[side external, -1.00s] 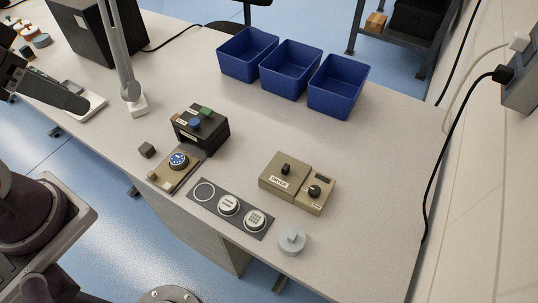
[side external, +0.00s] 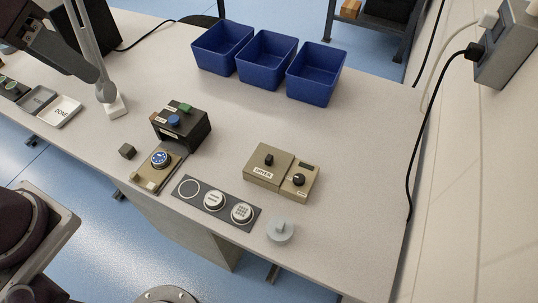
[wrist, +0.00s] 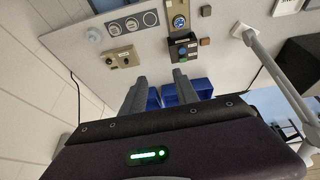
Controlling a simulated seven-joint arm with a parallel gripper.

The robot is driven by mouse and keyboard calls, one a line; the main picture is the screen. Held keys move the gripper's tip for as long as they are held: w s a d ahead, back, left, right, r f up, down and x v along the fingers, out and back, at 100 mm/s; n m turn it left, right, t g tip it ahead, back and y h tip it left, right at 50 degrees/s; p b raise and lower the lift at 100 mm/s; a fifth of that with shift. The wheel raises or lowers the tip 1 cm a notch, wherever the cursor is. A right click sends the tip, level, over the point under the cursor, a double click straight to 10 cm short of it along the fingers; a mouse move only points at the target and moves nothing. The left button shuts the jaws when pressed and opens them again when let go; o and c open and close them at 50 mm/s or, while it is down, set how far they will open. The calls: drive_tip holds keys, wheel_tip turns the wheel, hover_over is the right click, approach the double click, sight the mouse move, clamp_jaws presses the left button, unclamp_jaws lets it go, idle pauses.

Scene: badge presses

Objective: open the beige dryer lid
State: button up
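The beige dryer (side external: 257,178) stands on the table right of centre in the side view, with a "DRYER" label on its front. Its lid (side external: 280,160) lies flat and shut, with a small dark knob (side external: 269,160) on top. Joined to its right is a beige panel (side external: 300,191) with a black dial and a small display. The dryer also shows in the wrist view (wrist: 122,52), ahead and left of the fingers. My gripper (wrist: 159,74) has its two grey fingers apart with nothing between them. It is well away from the dryer, touching nothing.
Three blue bins (side external: 317,89) stand behind the dryer. A dark press with buttons (side external: 184,132), a badge fixture (side external: 160,172) and a plate with round slots (side external: 216,212) lie to its left. A grey round knobbed piece (side external: 280,232) sits in front. A lamp post (side external: 116,107) rises at left.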

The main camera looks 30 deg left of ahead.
drive_tip(key=w+d+f+g, duration=0.25)
drive_tip(key=w+d, duration=0.25)
drive_tip(key=w, duration=0.6)
drive_tip(key=g, duration=0.2)
hover_over(269, 157)
drive_tip(key=f, duration=2.3)
drive_tip(key=shift+a+f, duration=0.2)
drive_tip(key=shift+f, duration=0.1)
drive_tip(key=f, duration=0.7)
drive_tip(key=shift+d+f, duration=0.2)
drive_tip(key=shift+f, duration=0.55)
clamp_jaws()
